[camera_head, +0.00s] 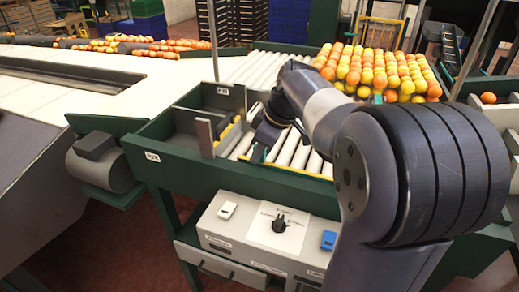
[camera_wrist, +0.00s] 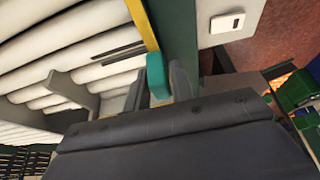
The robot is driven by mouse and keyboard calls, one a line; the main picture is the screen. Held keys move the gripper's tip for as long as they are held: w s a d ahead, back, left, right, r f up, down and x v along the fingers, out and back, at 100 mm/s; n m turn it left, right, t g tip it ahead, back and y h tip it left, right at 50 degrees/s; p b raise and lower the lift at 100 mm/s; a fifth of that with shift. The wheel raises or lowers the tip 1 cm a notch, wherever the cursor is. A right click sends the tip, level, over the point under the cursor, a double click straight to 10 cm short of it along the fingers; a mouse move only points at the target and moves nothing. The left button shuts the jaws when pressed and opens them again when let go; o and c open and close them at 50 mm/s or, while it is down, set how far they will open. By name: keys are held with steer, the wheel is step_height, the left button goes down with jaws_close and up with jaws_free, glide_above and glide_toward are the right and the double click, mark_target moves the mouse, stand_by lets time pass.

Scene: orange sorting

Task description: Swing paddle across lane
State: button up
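The paddle shows in the wrist view as a yellow bar (camera_wrist: 141,22) with a teal grip (camera_wrist: 157,76) at its end, beside the white rollers. My gripper (camera_wrist: 158,88) has one grey finger on each side of the teal grip. Whether both fingers press on it cannot be told. In the head view my gripper (camera_head: 262,140) is low over the roller lane (camera_head: 289,148), near the green frame's front rail. A yellow edge shows just beside it, and my arm hides most of the grip there.
A green frame (camera_head: 180,160) with upright grey plates borders the lane on the left. Several oranges and yellow fruits (camera_head: 375,70) lie on the rollers behind my arm.

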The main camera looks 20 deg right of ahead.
jaws_close()
steer(key=shift+w+d, duration=0.25)
steer(key=shift+w, duration=0.05)
steer(key=w+d+m, duration=0.1)
steer(key=w+d, duration=0.1)
steer(key=w+d+m+t+h+p, duration=0.1)
steer(key=w+d+m, duration=0.1)
steer(key=d, duration=0.1)
steer(key=shift+w+r+m+p, duration=0.15)
steer(key=shift+w+m+p, duration=0.15)
steer(key=shift+w, duration=0.05)
steer(key=w+d+m, duration=0.1)
steer(key=d, duration=0.1)
steer(key=w+d+m+h+p, duration=0.1)
steer(key=d, duration=0.1)
steer(key=w+d+m, duration=0.1)
steer(key=d, duration=0.2)
steer(key=shift+w+m+t+p, duration=0.25)
steer(key=shift+m+t+p, duration=0.05)
steer(key=shift+m+p, duration=0.1)
steer(key=shift+w+d+m+h, duration=0.2)
steer(key=shift+d+m+h, duration=0.2)
steer(key=shift+d, duration=0.4)
